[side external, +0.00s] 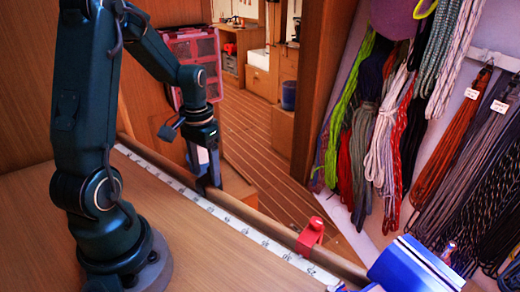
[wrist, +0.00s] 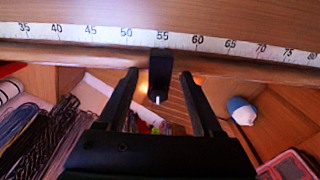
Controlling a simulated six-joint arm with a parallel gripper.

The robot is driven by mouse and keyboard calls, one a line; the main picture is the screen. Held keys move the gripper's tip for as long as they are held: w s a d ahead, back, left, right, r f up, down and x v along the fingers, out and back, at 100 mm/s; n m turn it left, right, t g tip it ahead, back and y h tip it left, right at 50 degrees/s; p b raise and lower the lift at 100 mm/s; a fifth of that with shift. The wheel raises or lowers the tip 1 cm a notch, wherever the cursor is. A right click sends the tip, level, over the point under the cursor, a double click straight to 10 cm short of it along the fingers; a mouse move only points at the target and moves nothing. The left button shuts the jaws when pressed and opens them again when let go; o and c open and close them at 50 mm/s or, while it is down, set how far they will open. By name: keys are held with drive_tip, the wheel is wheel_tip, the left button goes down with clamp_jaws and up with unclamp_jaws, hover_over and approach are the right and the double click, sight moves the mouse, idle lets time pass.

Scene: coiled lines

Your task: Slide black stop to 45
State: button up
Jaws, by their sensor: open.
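The black stop (wrist: 159,76) sits on the wooden rail (wrist: 90,58) in the wrist view, level with about the 55 mark of the white scale (wrist: 95,33). The 45 mark lies to its left there. My gripper (wrist: 160,84) is open, with one finger on each side of the stop and gaps visible on both sides. In the side external view my gripper (side external: 203,180) is down at the rail, and the stop cannot be told apart from the dark fingers.
A red stop (side external: 311,236) sits farther along the rail, toward the lower right. A blue and white object (side external: 415,265) lies at the bench's lower right corner. Coiled lines (side external: 385,125) hang on the right wall. The wooden bench top (side external: 200,250) is clear.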

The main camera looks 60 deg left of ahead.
clamp_jaws()
idle(1.5)
